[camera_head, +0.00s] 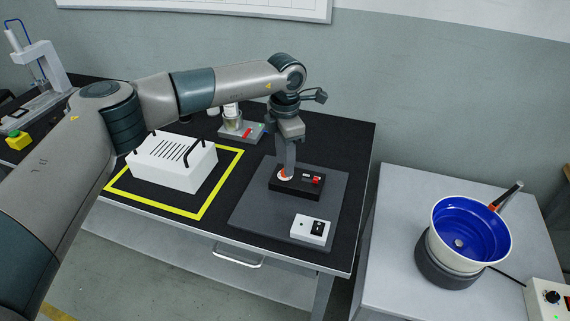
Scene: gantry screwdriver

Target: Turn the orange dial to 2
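The orange dial (284,174) sits on the left part of a black control box (297,185) on the grey mat (259,208). Only a small part of the dial shows, with a pale ring around it. My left gripper (286,169) points straight down over the dial, with its fingertips at it. The fingers look close together and hide most of the dial. I cannot tell whether they grip it. The dial's numbers are too small to read. My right gripper is out of view.
A white box with a black switch (310,229) lies at the front of the mat. A white slotted case with black handles (172,162) stands inside a yellow outline. A device with a red lever (241,131) is behind. A blue-lined pan (470,229) stands on the right table.

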